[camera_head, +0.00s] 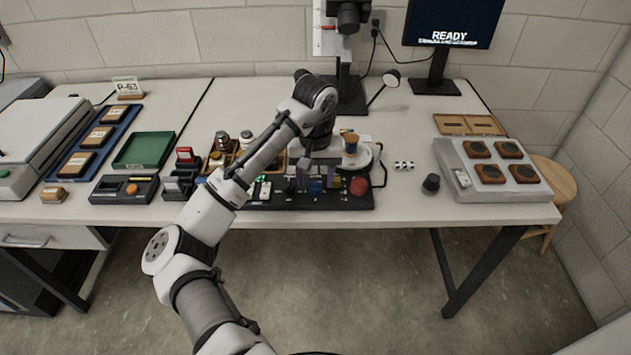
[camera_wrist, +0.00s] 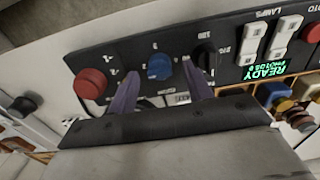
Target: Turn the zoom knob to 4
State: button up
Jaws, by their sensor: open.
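A black control panel (camera_head: 268,202) lies along the front of the table, and it fills much of the wrist view (camera_wrist: 115,60). A blue knob (camera_wrist: 159,66) stands on it with small white marks around it; a label below, partly covered by my gripper, cannot be read surely. The blue knob also shows in the head view (camera_head: 315,187). My gripper (camera_wrist: 160,71) is open, its two purple fingertips on either side of the blue knob. In the head view my gripper (camera_head: 317,176) is low over the panel. Contact and the knob's setting cannot be told.
A large red button (camera_wrist: 90,84) is beside one finger, and a black knob (camera_wrist: 205,56) beside the other. White switches (camera_wrist: 285,38) and a green READY display (camera_wrist: 263,72) are farther right. A monitor (camera_head: 452,22) reads READY. A small black cylinder (camera_head: 431,183) stands right of the panel.

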jog(key=shift+f, duration=0.75)
jog(key=c, duration=1)
jog(key=shift+o, duration=0.2)
